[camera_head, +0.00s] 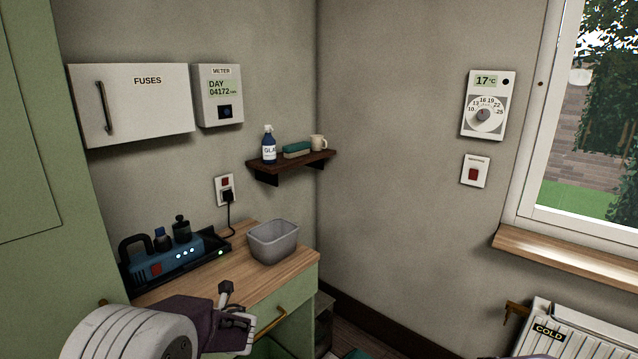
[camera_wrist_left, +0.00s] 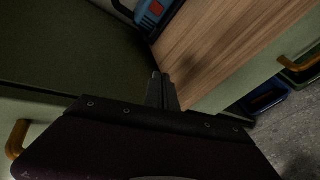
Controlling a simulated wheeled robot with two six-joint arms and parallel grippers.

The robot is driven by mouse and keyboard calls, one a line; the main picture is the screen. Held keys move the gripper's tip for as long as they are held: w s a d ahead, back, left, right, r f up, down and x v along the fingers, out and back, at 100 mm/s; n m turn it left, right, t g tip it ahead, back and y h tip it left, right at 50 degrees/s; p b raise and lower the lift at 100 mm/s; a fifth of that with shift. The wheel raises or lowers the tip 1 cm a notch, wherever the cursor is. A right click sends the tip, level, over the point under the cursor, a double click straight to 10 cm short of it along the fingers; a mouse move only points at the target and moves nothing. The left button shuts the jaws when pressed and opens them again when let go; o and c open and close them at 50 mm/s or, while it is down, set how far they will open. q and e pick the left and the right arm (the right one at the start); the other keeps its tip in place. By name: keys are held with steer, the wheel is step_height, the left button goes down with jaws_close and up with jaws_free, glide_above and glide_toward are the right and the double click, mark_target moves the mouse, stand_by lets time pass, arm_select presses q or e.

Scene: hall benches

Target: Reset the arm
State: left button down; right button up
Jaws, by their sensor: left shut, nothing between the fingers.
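My left gripper (camera_head: 241,322) reaches in from the lower left of the head view, in front of the wooden counter (camera_head: 205,283). In the left wrist view its two fingers (camera_wrist_left: 161,90) are together, with nothing between them. The fingers show against the counter's edge, and I cannot tell the exact gap to it. My right gripper does not show in either view.
A grey bin (camera_head: 273,243) and a blue device in a black tray (camera_head: 218,243) stand on the counter. A drawer handle (camera_head: 270,322) juts from its front. A shelf (camera_head: 290,163) hangs above. A radiator (camera_head: 580,335) is at the lower right under the window.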

arm_select(q)
steer(key=s+d+f+n+g+h+b, duration=0.4)
steer(key=s+f+n+g+h, duration=0.1)
steer(key=s+f+n, duration=1)
steer(key=s+d+f+n+g+h+b, duration=0.1)
steer(key=s+d+f+n+h+b, duration=0.3)
steer(key=n, duration=0.7)
steer(key=s+d+f+n+h, duration=0.25)
steer(key=d+n, duration=0.45)
steer(key=n, duration=0.4)
step_height(320, 180, up, 18)
steer(key=n+p, duration=0.1)
steer(key=p, duration=1.6)
steer(key=shift+s+d+r+p, duration=0.2)
steer(key=shift+s+d+p, duration=0.05)
steer(key=shift+p, duration=0.1)
